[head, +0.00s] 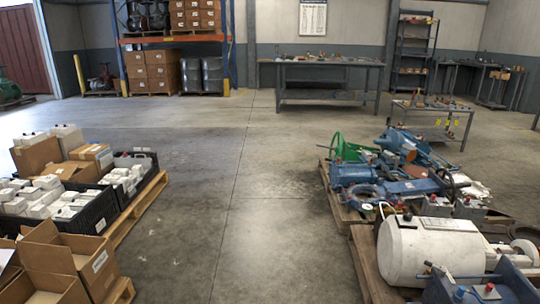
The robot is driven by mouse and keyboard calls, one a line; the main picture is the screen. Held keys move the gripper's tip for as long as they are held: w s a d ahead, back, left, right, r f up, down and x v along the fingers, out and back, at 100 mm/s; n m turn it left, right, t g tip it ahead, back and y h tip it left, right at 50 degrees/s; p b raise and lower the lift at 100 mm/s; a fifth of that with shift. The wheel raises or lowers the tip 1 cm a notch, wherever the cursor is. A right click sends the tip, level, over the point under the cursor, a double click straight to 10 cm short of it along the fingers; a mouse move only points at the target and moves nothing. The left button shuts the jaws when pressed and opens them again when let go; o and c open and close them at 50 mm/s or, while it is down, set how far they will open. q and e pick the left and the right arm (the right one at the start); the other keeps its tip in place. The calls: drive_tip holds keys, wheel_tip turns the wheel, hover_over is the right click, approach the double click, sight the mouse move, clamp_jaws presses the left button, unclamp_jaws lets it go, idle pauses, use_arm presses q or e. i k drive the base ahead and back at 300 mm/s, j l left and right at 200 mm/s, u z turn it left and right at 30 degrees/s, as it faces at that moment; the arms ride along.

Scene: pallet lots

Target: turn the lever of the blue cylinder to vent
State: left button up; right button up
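Several blue metal parts lie piled on a pallet (345,212) at the right. One rounded blue body (398,142) at the back of the pile may be the blue cylinder, but I cannot tell for sure. No lever or vent marking can be made out at this size. Neither of my grippers is in view.
A white tank (405,255) lies on a nearer pallet (368,268) at the right. Crates (95,212) and open cartons (70,262) stand on pallets at the left. The concrete aisle (235,200) between them is clear. A workbench (325,95) stands at the back.

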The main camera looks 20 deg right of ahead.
sight(442, 272)
drive_tip(key=i+z, duration=0.15)
drive_tip(key=z, duration=0.25)
drive_tip(key=i+j+z, duration=0.1)
drive_tip(key=z, duration=0.3)
drive_tip(key=i+j+z, duration=0.1)
drive_tip(key=z, duration=0.3)
drive_tip(key=i+j+z, duration=0.1)
drive_tip(key=z, duration=0.3)
drive_tip(key=j, duration=0.1)
